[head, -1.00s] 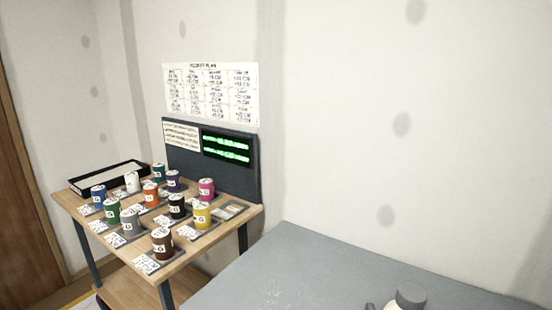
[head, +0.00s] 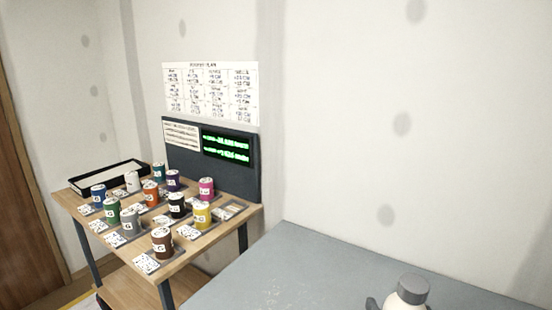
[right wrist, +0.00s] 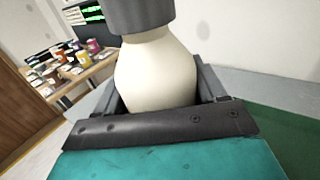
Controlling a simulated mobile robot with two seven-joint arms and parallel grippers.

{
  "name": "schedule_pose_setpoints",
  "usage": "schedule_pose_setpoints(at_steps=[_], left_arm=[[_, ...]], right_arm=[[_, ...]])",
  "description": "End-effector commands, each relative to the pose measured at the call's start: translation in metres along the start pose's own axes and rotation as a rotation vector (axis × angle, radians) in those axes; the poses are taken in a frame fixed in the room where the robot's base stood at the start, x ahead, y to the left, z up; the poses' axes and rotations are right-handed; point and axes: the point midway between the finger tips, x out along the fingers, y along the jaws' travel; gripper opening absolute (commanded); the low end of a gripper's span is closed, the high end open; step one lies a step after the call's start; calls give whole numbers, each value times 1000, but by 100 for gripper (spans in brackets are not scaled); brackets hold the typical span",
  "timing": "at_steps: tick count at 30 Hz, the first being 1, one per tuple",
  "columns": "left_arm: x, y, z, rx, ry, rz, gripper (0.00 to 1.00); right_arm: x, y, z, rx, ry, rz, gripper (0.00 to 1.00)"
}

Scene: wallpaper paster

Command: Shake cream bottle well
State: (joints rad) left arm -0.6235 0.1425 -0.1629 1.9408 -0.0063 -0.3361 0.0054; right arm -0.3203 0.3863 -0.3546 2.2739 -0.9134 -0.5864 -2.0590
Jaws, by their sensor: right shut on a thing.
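The cream bottle (head: 408,293) has a cream-white body and a grey cap. It shows at the bottom right of the head view, cut off by the lower edge. In the right wrist view the bottle (right wrist: 158,75) fills the middle, with its cap at the top edge. My right gripper (right wrist: 160,105) is shut on the bottle, one finger on each side of its body. A dark bit of this gripper (head: 372,303) shows left of the bottle in the head view. The bottle's lower part is hidden by the gripper. My left gripper is not in view.
A grey table (head: 300,265) lies below the bottle, with clear surface to its left. A wooden stand (head: 190,250) at the left holds several coloured cans, label cards and a black-rimmed tray (head: 90,185). A dark panel with a green-lit screen (head: 227,147) stands behind it.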

Motion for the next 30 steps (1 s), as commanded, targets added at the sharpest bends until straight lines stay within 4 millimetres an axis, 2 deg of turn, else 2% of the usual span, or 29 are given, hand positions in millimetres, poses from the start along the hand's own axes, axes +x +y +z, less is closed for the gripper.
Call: schedule_pose_setpoints(at_steps=[1,2,4,7,9,11,12,15,16,30], left_arm=[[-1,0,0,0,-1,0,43],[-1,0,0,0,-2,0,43],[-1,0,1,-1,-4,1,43],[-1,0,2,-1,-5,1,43],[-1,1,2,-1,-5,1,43],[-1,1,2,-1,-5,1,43],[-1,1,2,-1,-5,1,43],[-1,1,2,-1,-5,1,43],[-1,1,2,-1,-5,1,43],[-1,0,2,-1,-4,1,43]], right_arm=[[1,-1,-11,5,-4,-5,14],[1,0,-12,2,-10,-2,14],[2,0,16,-1,-33,6,14],[0,1,71,-2,-39,10,14],[0,0,86,0,-27,4,14],[0,0,75,2,-8,-1,14],[0,-1,51,2,6,-4,14],[-1,0,-3,3,10,-6,14],[0,-1,-9,5,1,-8,14],[2,0,-8,1,-16,1,14]])
